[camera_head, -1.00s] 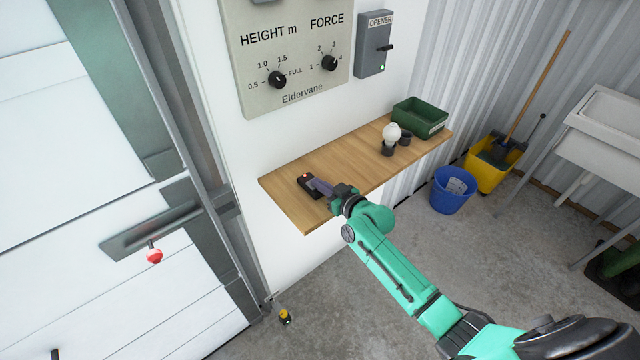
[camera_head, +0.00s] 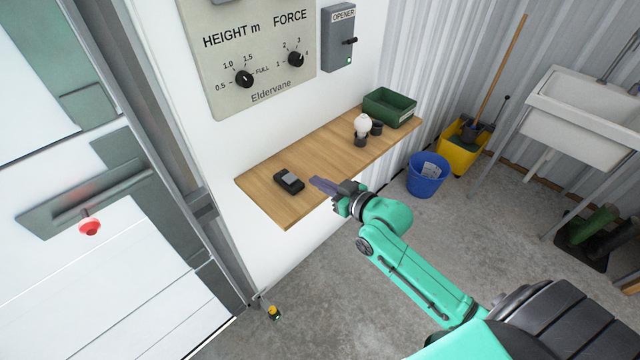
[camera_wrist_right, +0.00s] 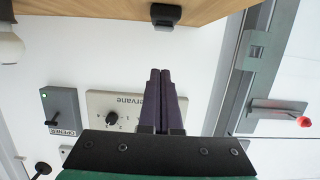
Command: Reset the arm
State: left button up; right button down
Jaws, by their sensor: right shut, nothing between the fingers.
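My right arm comes in from the lower right in the head view. Its gripper (camera_head: 326,186) is shut and empty, just off the front edge of the wooden shelf (camera_head: 262,190). In the right wrist view the two dark purple fingers (camera_wrist_right: 160,100) lie together with nothing between them. A small black device with a grey top (camera_head: 289,180) lies on the shelf, left of the fingertips and apart from them. It also shows in the right wrist view (camera_wrist_right: 166,15). My left gripper is not in view.
The shelf also holds a white bulb (camera_head: 362,126), dark cups (camera_head: 376,128) and a green bin (camera_head: 390,108). A control panel (camera_head: 255,50) and opener box (camera_head: 338,38) are on the wall. A red knob (camera_head: 90,227) hangs at the door. Blue (camera_head: 427,176) and yellow (camera_head: 462,150) buckets stand right.

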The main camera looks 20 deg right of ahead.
jog(key=shift+s+r, duration=0.1)
dwell(0.3)
jog(key=s+d+f+m+g+h+b, duration=0.1)
jog(key=s+d+f+g, duration=0.15)
jog(key=f, duration=0.75)
jog(key=s+d+f+m+g+h, duration=0.1)
jog(key=s+d+f+h, duration=0.2)
jog(key=f, duration=0.6)
jog(key=s+d+f+g+b, duration=0.15)
jog(key=s+f, duration=0.35)
jog(key=f, duration=0.5)
jog(key=s+f+g, duration=0.2)
jog(key=s+f, duration=0.4)
jog(key=s, duration=0.4)
jog(key=s+a+f+g+h, duration=0.1)
jog(key=s+f+g, duration=0.2)
jog(key=s+f, duration=0.4)
jog(key=s+f+g, duration=0.3)
jog(key=s+f, duration=0.4)
jog(key=s, duration=0.6)
jog(key=shift+s+a+h+b, duration=0.3)
jog(key=shift+s, duration=0.05)
jog(key=shift+f, duration=0.1)
